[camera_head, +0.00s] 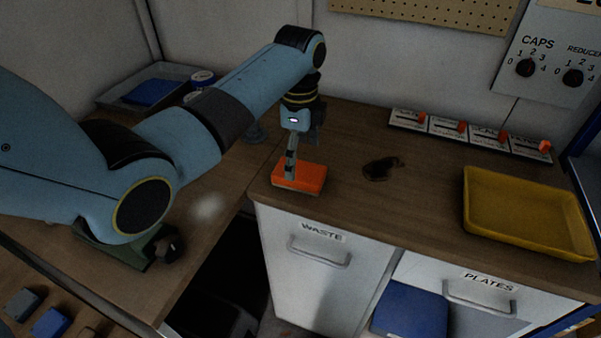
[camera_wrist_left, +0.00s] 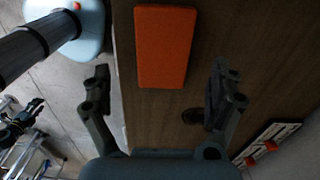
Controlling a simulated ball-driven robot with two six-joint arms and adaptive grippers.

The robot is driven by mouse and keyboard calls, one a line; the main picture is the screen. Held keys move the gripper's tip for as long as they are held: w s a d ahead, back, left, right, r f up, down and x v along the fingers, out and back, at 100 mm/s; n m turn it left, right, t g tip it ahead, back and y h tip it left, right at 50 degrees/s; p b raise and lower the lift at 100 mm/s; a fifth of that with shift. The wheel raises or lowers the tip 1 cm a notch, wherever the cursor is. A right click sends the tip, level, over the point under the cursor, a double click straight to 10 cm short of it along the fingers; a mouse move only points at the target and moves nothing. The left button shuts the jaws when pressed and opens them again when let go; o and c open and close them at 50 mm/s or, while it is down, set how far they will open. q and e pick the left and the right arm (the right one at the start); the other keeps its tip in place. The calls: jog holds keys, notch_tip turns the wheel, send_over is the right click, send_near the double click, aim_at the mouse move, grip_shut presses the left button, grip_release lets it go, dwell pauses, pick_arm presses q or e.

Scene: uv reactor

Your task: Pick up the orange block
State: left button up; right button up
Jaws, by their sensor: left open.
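The orange block (camera_head: 303,178) is a flat rectangular slab lying on the wooden counter above the waste drawer, close to the counter's front edge. My left gripper (camera_head: 291,172) points down at the block in the head view and covers part of it. In the left wrist view the block (camera_wrist_left: 165,46) lies between and beyond the two spread fingers of my left gripper (camera_wrist_left: 160,88). The fingers are open with nothing held between them. Whether a fingertip touches the block cannot be told.
A yellow tray (camera_head: 528,212) stands on the counter at the right. A dark flat object (camera_head: 381,168) lies just right of the block. A row of slider switches (camera_head: 470,133) lines the back. A grey tray (camera_head: 125,98) holding a blue item is at the back left.

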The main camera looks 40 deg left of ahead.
aim_at(299, 170)
pick_arm(q)
notch_tip(299, 170, down, 4)
jog(key=shift+w+a+r+p, duration=0.1)
jog(key=shift+r+p, duration=0.15)
jog(key=shift+p, duration=0.1)
notch_tip(299, 170, down, 2)
jog(key=shift+w+f, duration=0.1)
jog(key=shift+f, duration=0.05)
jog(key=c, duration=1.3)
pick_arm(e)
jog(key=shift+w+a+r, duration=0.2)
jog(key=shift+w, duration=0.35)
jog(key=shift+w+a+r, duration=0.15)
jog(key=shift+w+r, duration=0.05)
jog(key=shift+w, duration=0.3)
